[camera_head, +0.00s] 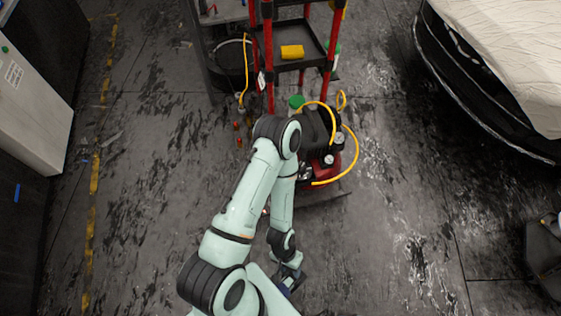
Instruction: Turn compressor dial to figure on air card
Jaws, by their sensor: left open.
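The compressor (318,124) is a dark and red unit on the floor at the centre, with a yellow hose (354,160) curling round its right side. Small round pale faces (340,140) show on its front; which one is the dial, and what it reads, is too small to tell. A small white tag (262,82) hangs on the red cart's left post; I cannot tell if it is the air card. My left arm covers the compressor's left part. My left gripper (289,279) is open, low in the picture, below and apart from the compressor. My right gripper is out of view.
A red-posted cart (269,62) with a black tray (303,52) and a yellow item (292,52) stands behind the compressor. A covered car (520,50) is at upper right, a pale cabinet (30,110) at left.

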